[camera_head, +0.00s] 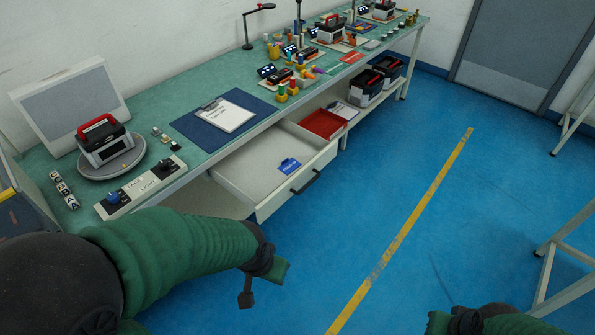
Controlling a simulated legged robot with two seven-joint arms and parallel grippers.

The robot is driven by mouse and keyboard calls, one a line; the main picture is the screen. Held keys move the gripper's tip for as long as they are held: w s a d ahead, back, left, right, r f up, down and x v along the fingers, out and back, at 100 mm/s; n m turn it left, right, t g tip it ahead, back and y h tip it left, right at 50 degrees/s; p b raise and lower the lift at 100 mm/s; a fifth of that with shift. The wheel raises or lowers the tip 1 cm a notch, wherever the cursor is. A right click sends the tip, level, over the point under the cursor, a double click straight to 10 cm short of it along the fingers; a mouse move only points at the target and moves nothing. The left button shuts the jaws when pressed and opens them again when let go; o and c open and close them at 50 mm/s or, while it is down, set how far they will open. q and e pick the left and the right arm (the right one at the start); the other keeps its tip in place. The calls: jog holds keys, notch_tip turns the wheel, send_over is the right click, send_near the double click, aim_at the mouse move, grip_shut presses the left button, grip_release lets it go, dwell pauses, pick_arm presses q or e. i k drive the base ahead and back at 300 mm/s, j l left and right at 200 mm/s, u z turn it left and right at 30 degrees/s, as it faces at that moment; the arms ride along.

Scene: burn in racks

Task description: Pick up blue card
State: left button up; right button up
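The blue card (290,166) lies in the open white drawer (247,177), towards its right side near the front wall with the dark handle. My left gripper (262,283) hangs in front of the drawer, below and left of the card and apart from it. Its fingers look spread with a gap between them and nothing in it. My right gripper (440,322) shows only in part at the bottom edge, right of the yellow floor line. Its fingers are mostly cut off.
The green bench (190,98) carries a clipboard (226,115), a switch panel (140,186), a toolbox on a round plate (105,143) and several small parts. A red tray (323,124) sits beside the drawer.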

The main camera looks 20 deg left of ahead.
aim_at(288, 165)
jog(key=u, duration=0.3)
jog(key=i+u, duration=0.25)
jog(key=u, duration=0.15)
jog(key=i+u, duration=0.25)
jog(key=u, duration=0.2)
jog(key=i+l+u, duration=0.1)
jog(key=i+u, duration=0.15)
jog(key=u, duration=0.15)
jog(key=i+l+u, duration=0.15)
jog(key=i+l, duration=0.55)
jog(key=i, duration=0.15)
